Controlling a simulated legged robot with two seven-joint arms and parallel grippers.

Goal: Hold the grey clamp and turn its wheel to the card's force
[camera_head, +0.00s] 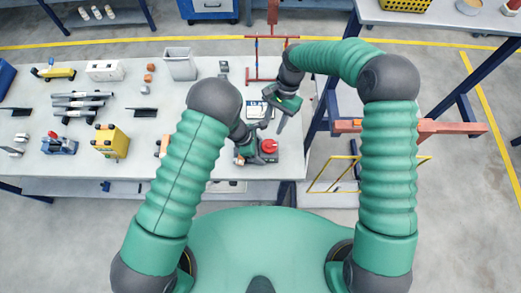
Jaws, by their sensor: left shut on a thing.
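My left gripper (246,154) is low over the right end of the white table. It is shut on the grey clamp (268,157), which is small and partly hidden by the gripper. A red round part, seemingly the wheel (269,146), shows on the clamp's right side. My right gripper (274,117) is above and a little to the right of the clamp, with its two fingers apart and nothing seen between them. A white card with dark marks (256,108) lies behind the clamp, partly covered by the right gripper.
The white table (200,122) also holds a grey bin (180,64), a yellow box (111,141), a stack of grey bars (76,105) and a blue device (59,143). A red frame (249,62) stands at the back right edge. An orange beam (440,127) lies right of the table.

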